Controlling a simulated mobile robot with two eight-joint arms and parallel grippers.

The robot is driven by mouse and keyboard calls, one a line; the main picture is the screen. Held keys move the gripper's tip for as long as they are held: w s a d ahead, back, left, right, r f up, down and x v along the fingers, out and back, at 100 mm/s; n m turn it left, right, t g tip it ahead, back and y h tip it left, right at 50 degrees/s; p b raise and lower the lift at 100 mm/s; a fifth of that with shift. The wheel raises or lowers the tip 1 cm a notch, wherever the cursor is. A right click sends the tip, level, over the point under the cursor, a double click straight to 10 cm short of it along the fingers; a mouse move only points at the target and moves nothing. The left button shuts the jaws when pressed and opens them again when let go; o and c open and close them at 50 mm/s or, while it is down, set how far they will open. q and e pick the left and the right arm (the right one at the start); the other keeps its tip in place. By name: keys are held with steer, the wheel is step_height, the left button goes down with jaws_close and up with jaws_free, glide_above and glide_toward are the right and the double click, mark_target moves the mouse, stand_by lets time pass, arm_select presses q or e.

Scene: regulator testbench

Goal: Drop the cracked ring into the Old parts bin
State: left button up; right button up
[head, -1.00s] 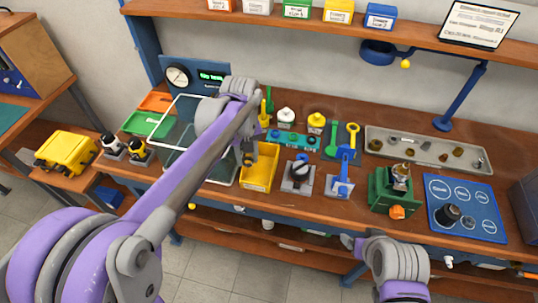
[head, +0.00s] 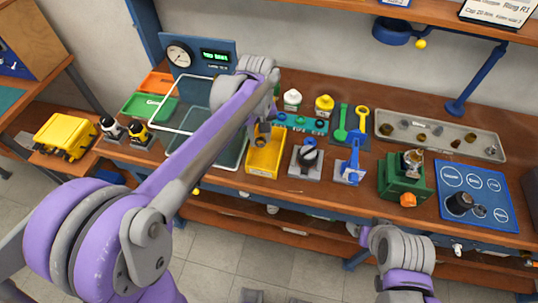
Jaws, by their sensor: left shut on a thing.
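My left gripper (head: 263,133) hangs over the back part of a small yellow bin (head: 264,163) at the front middle of the bench. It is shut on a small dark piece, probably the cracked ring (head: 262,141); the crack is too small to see. The piece appears above the bin's opening, but its exact height is hard to tell. The label on the bin's front is too small to read. My right arm shows at the lower right, in front of the bench edge; its gripper (head: 361,233) is small and its jaws are unclear.
A green vise (head: 403,180), a blue mat (head: 485,183) and a grey parts tray (head: 455,139) stand farther right.

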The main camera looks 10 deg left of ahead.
arm_select(q)
steer(key=shift+f, duration=0.25)
steer(key=o, duration=1.2)
steer(key=shift+r, duration=0.1)
step_height(320, 180, up, 11)
steer(key=shift+p, duration=0.3)
steer(key=shift+f, duration=0.2)
steer(key=s+a+f+m+t, duration=0.2)
steer(key=s+f, duration=0.4)
steer(key=s, duration=0.3)
steer(key=s+a+f+m+t, duration=0.2)
steer(key=s+f+m+t, duration=0.1)
steer(key=s+f, duration=0.4)
steer(key=s, duration=0.3)
steer(key=shift+a+f+m+t, duration=0.15)
steer(key=shift+a+m+t, duration=0.15)
steer(key=shift+a+t, duration=0.1)
